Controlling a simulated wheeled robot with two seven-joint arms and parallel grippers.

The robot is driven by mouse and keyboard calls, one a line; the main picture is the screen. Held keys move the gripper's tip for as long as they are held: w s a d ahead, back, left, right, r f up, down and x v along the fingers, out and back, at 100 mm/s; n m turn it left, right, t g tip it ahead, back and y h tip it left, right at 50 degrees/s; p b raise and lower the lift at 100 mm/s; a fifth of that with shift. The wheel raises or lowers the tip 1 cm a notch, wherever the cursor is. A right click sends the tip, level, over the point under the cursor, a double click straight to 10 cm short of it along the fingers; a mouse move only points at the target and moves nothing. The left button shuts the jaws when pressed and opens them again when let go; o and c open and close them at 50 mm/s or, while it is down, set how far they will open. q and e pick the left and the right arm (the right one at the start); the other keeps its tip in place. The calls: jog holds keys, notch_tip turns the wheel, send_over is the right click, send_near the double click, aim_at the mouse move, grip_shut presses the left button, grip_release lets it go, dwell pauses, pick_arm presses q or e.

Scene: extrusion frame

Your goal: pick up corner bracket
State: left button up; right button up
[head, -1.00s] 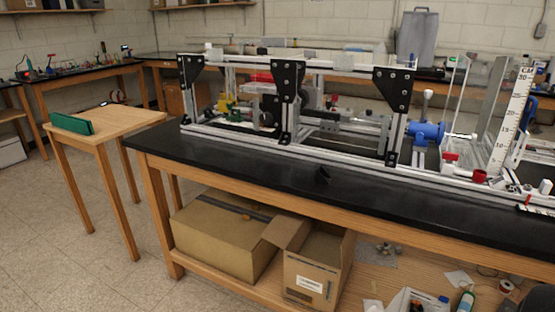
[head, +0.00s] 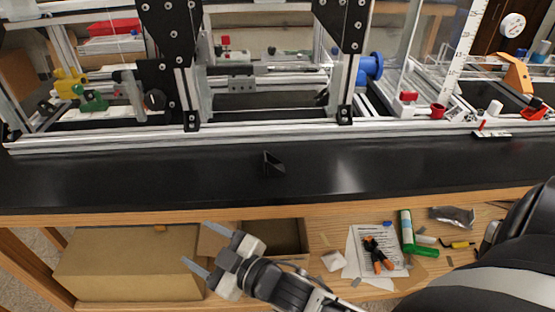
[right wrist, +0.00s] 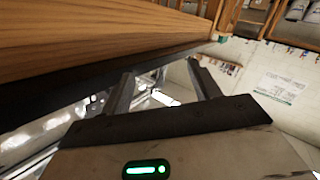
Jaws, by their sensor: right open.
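The corner bracket (head: 273,164) is a small black angled piece. It stands alone on the black bench top, in front of the extrusion frame, near the middle of the head view. My right gripper (head: 196,246) is open and empty in the lower part of the head view, in front of the bench and lower left of the bracket, apart from it. In the right wrist view its two fingers (right wrist: 163,82) are spread with nothing between them. The bracket cannot be made out in that view. My left gripper is not in view.
The aluminium extrusion frame (head: 260,131) with black plates runs along the bench behind the bracket. The black bench top (head: 120,180) around the bracket is clear. Its wooden front edge (head: 370,201) lies between bracket and gripper.

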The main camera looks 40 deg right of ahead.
jog(key=w+a+r+n+y+b, duration=0.1)
jog(key=w+a+r+n+y, duration=0.1)
jog(key=a+r+n+y, duration=0.3)
jog(key=w+a+r+n+y, duration=0.2)
jog(key=r+n+y, duration=0.3)
jog(key=r+n, duration=0.2)
notch_tip(320, 180, up, 9)
jog(key=n+g+h+b, duration=0.7)
jog(key=n+g+h, duration=0.9)
jog(key=n, duration=1.2)
send_over(272, 160)
jog(key=shift+t+h, duration=0.3)
notch_tip(272, 160, down, 8)
jog(key=shift+w+a+r+b, duration=0.1)
jog(key=shift+w+r+b, duration=0.05)
jog(key=shift+r+b, duration=0.15)
jog(key=shift+f, duration=3.15)
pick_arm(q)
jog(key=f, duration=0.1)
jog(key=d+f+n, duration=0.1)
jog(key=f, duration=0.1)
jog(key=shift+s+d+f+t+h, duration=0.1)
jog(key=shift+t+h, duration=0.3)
